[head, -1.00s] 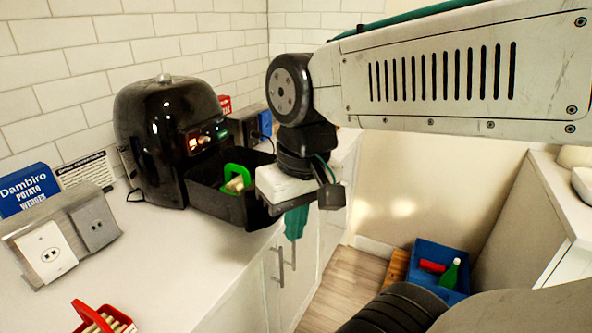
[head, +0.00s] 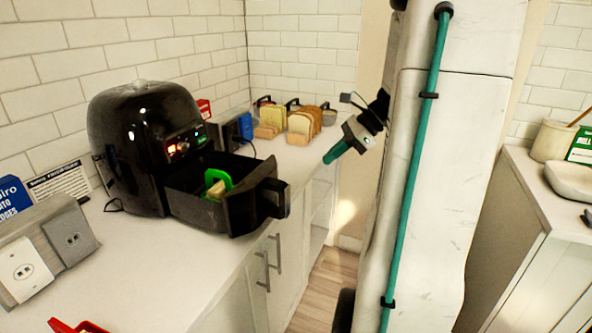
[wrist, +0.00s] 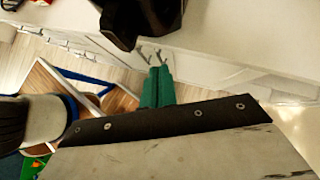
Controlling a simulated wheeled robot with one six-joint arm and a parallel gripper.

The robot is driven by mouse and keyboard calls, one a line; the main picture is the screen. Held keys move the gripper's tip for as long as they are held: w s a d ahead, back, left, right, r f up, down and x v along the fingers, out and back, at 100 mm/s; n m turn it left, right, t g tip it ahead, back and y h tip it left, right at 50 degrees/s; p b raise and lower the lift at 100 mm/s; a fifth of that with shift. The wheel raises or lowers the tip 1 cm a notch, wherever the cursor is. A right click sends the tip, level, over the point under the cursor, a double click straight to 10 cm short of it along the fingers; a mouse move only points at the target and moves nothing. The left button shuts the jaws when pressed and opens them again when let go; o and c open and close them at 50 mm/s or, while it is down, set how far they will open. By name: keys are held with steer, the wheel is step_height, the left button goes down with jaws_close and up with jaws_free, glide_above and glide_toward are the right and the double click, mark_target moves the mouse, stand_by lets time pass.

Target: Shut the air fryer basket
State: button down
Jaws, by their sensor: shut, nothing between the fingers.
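The black air fryer (head: 150,140) stands on the left counter against the tiled wall. Its basket (head: 215,205) is pulled out toward the right, with the handle (head: 270,200) at its outer end. A green container with pale sticks (head: 217,184) lies inside the basket. My gripper (head: 332,156), with green fingers, is shut and empty. It is in the air to the right of the basket handle, apart from it. In the wrist view the shut green fingers (wrist: 157,87) show below a dark part at the top that looks like the basket handle (wrist: 135,18).
Bread and toasters (head: 300,120) stand at the back of the counter. A grey socket block (head: 45,255) and a red container (head: 75,325) are at the front left. Another counter (head: 525,190) with bowls is on the right. The floor between is narrow.

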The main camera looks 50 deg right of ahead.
steer(key=w+a+r+x, duration=0.1)
steer(key=r+x, duration=0.1)
steer(key=x, duration=1)
steer(key=shift+w+a+f, duration=0.2)
steer(key=shift+w+a, duration=0.05)
steer(key=shift+a, duration=0.15)
steer(key=shift+w, duration=0.1)
